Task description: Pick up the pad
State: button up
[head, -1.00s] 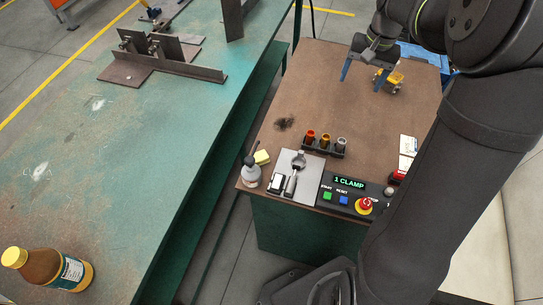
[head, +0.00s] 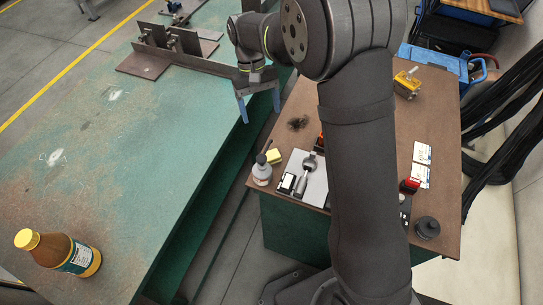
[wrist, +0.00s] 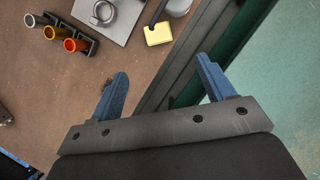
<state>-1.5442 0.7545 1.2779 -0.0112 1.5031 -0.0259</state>
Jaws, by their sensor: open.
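The pad (head: 274,156), a small yellow block, lies near the left edge of the brown-topped cabinet, behind a white bottle with a dark top. In the wrist view the pad (wrist: 158,34) shows near the top middle, beyond my fingertips, with a dark thin part of the bottle reaching its corner. My gripper (head: 260,112) is open and empty, with blue fingers pointing down over the gap between the green table and the cabinet. In the wrist view my gripper (wrist: 163,70) has nothing between its fingers, and the pad lies apart from them.
The white bottle (head: 261,173) stands close to the pad. A light plate (head: 312,185) with a metal tool is right of it. A rack of colored cups (wrist: 62,36) stands nearby. A yellow-capped bottle (head: 58,252) is on the green table (head: 150,130). My arm hides part of the cabinet top.

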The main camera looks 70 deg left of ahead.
send_over(271, 154)
jog(key=a, duration=0.3)
jog(key=f, duration=0.8)
jog(key=shift+s+d+f, duration=0.15)
jog(key=shift+d+f, duration=0.05)
jog(key=shift+x, duration=2.7)
jog(key=shift+w+d, duration=0.1)
jog(key=shift+w, duration=0.1)
jog(key=shift+c, duration=0.4)
jog(key=shift+r, duration=0.1)
jog(key=c, duration=1.1)
jog(key=shift+o, duration=0.2)
jog(key=shift+r, duration=0.1)
